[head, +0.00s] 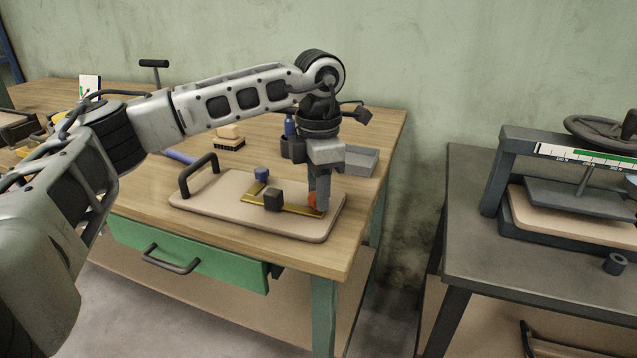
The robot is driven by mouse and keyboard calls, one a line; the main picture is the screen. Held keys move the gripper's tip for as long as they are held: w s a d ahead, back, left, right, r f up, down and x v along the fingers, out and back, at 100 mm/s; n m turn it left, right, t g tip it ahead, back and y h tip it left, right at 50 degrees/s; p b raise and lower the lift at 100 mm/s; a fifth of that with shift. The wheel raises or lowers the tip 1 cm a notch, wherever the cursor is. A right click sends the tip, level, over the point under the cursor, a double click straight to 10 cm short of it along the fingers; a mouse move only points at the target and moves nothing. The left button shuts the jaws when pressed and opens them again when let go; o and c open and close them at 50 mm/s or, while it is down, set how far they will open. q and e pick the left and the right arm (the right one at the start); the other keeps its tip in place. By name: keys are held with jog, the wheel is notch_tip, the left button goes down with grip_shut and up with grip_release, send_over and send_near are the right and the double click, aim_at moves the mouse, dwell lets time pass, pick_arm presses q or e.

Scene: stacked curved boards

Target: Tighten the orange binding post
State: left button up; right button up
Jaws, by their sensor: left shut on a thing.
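The orange binding post (312,199) is at the right end of a brass strip (290,207) on a beige board (226,205). My left gripper (318,200) points down over the post, and its fingers are shut on it. The fingers hide most of the post. A dark post (273,200) stands at the corner of the brass strips, and a blue post (261,174) is at the back end. My right gripper is not in view.
The board has a black handle (198,175) at its left. A grey tray (361,160), a brush (229,138) and a blue bottle (290,126) stand behind on the wooden bench (385,125). A press (575,190) stands on a dark table at right, across a gap.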

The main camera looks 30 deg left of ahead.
pick_arm(q)
jog(key=shift+m, duration=0.9)
jog(key=m+p, duration=0.1)
jog(key=m, duration=0.2)
jog(key=shift+r+m, duration=0.1)
jog(key=shift+m, duration=0.3)
jog(key=m, duration=0.2)
jog(key=shift+m, duration=0.3)
jog(key=m, duration=0.4)
jog(key=shift+p, duration=0.3)
jog(key=shift+m, duration=1.6)
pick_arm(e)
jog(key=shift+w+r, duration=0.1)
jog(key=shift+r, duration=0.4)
pick_arm(q)
jog(key=o, duration=1)
jog(key=shift+c, duration=0.2)
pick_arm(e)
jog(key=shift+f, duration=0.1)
